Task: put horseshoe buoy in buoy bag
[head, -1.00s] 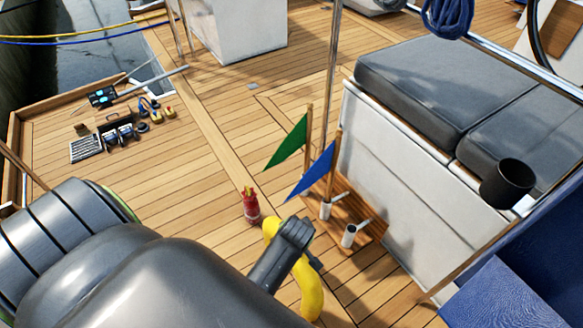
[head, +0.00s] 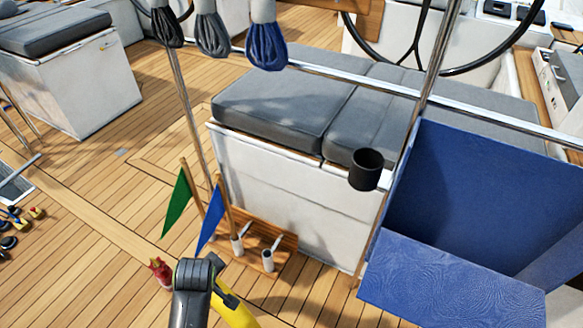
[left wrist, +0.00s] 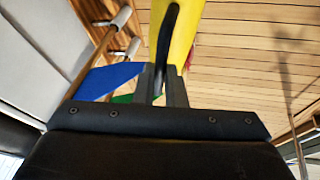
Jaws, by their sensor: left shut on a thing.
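The yellow horseshoe buoy (head: 236,314) shows at the bottom of the head view, mostly cut off by the frame edge. My left gripper (head: 222,290) is shut on it. In the left wrist view the buoy (left wrist: 187,28) rises from between the fingers of the left gripper (left wrist: 164,78), with a dark strap-like piece across it. The blue buoy bag (head: 470,200) stands at the right in the head view, its inside showing and its blue front flap (head: 450,285) spread out. The gripper is left of the bag and apart from it. My right gripper is not in view.
A white bench with grey cushions (head: 275,105) stands behind, with a black cup holder (head: 366,169) near the bag. A steel rail (head: 345,76) crosses above. Green (head: 177,203) and blue (head: 209,215) flags stand in a wooden rack. A red bottle (head: 161,272) is close to the gripper.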

